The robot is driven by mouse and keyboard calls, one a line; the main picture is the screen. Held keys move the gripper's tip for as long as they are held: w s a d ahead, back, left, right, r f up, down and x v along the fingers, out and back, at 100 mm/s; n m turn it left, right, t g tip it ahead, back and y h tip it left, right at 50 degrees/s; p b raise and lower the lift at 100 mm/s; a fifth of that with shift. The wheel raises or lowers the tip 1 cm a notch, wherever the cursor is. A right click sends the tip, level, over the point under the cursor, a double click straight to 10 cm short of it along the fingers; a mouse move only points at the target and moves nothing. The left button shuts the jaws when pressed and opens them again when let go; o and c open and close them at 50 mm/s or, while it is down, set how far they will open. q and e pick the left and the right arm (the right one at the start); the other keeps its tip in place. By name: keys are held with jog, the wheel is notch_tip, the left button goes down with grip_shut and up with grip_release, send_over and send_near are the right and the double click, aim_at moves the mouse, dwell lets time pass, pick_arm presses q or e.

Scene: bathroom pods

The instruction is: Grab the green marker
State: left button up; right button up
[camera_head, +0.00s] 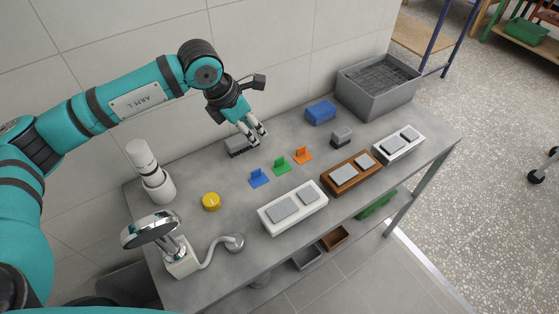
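The green marker (281,167) is a small piece with a flat base and an upright tab. It stands on the grey table between a blue marker (259,178) and an orange marker (302,156). My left gripper (260,141) points down over the table, behind and a little left of the green marker and apart from it. Its two fingers are parted, with nothing seen between them. My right gripper is not in view.
A grey block (237,147) lies beside the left gripper. A blue box (320,112), small grey block (341,136) and grey bin (378,88) stand to the right. White (293,208) and brown (351,173) switch trays line the front. A yellow disc (211,201) lies left.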

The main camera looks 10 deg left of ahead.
pick_arm(q)
jog(key=p, duration=0.3)
send_near(279, 159)
jog(key=x, duration=0.4)
jog(key=shift+a+f, duration=0.35)
jog(key=shift+d+f, duration=0.2)
jog(key=x, duration=0.2)
jog(key=p+x, duration=0.1)
jog(key=shift+w+d+f, duration=0.2)
jog(key=shift+d+f, duration=0.05)
jog(key=shift+d, duration=0.1)
jog(key=shift+w+d+f+p, duration=0.1)
jog(key=shift+f+p, duration=0.2)
jog(key=shift+f, duration=0.2)
grip_shut()
